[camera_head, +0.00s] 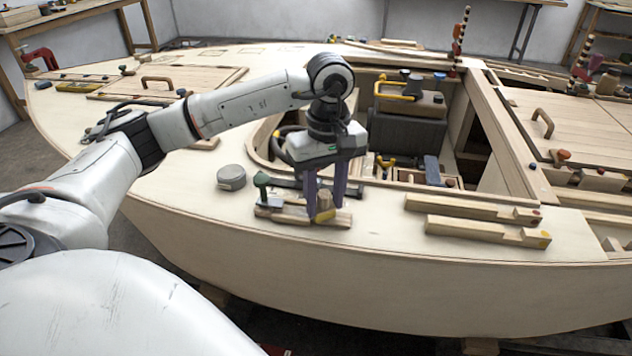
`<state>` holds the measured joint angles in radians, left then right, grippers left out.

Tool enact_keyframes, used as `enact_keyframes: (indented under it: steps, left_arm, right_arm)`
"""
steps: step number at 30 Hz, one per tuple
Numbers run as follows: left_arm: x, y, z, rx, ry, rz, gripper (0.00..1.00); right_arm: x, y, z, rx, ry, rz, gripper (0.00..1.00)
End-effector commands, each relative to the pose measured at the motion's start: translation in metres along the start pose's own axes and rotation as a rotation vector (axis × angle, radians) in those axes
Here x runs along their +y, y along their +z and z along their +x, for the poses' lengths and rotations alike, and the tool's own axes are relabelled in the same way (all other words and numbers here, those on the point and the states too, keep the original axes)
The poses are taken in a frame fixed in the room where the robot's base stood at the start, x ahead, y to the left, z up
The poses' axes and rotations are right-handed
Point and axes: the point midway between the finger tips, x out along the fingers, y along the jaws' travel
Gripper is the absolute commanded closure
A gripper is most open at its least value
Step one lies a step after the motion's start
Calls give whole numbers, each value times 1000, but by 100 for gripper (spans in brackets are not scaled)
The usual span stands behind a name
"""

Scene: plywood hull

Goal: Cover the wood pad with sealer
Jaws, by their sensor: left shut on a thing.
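My left gripper (325,192) points down over the near side deck of the plywood hull (400,285). Its two purple-grey fingers are shut on a small tan piece with a rounded top (325,206); I cannot tell if this is an applicator. The piece is over or touching the right part of a low wooden strip (291,215), perhaps the wood pad; no sealer can be made out on it. A dark green handled tool (261,186) stands at the strip's left end. A round grey lidded tin (231,177) sits on the deck to the left. My right gripper is out of view.
Two notched wooden bars (468,230) lie on the deck to the right. Behind the gripper is the open cockpit, holding a dark box with a tan tool case (410,102) on top. A striped post (460,38) rises behind. Bare deck lies left of the tin.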

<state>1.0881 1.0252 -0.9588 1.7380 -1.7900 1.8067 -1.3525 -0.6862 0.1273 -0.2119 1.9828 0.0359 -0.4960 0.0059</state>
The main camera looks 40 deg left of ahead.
Motion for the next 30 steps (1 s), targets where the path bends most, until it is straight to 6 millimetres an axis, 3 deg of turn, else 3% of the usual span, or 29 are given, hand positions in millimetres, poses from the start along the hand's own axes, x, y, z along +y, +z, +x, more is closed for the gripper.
enact_keyframes:
  steps: [6,30]
  left_arm:
    - [17,9,-5,3,7,-4,100]
    - [51,32,-4,7,10,-9,100]
  right_arm:
    - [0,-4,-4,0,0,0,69]
    - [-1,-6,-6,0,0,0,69]
